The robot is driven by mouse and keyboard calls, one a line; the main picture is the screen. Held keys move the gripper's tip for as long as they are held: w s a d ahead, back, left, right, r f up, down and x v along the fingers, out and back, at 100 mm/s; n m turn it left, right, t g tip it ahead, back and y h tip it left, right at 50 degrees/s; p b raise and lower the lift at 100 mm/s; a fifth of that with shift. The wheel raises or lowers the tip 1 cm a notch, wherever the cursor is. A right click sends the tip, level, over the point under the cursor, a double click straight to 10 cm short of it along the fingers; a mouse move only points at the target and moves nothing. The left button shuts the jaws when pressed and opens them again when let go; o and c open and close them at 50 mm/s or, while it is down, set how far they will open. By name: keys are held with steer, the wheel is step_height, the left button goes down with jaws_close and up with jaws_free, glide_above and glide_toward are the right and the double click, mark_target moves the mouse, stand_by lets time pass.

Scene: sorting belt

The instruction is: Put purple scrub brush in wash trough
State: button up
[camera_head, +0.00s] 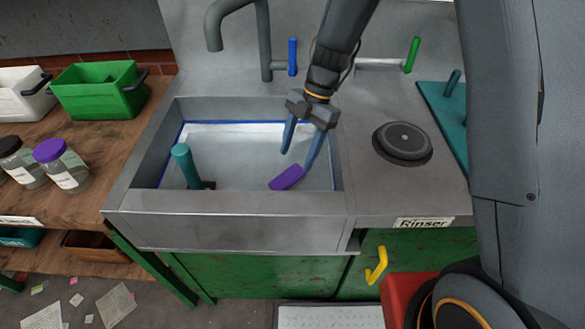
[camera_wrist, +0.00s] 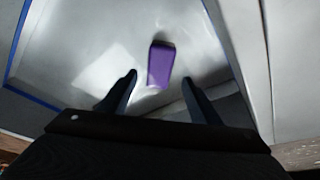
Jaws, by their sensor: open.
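The purple scrub brush (camera_head: 287,177) is inside the wash trough (camera_head: 232,202), toward its right side. It also shows in the wrist view (camera_wrist: 161,64) as a purple block over the pale trough bottom, just beyond my fingertips. My gripper (camera_head: 300,158) is over the trough with its two blue fingers apart, pointing down. In the wrist view my fingers (camera_wrist: 158,85) are spread with the brush ahead of the gap between them. I cannot tell whether the brush rests on the bottom or is just above it.
A teal-handled object (camera_head: 186,166) stands in the trough's left part. A grey faucet (camera_head: 262,40) rises behind. A round black disc (camera_head: 402,142) lies on the counter to the right. A green bin (camera_head: 100,90) and jars (camera_head: 62,165) stand on the wooden bench at left.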

steer(key=v, duration=0.2)
steer(key=shift+w+d+r, duration=0.1)
steer(key=shift+r, duration=0.15)
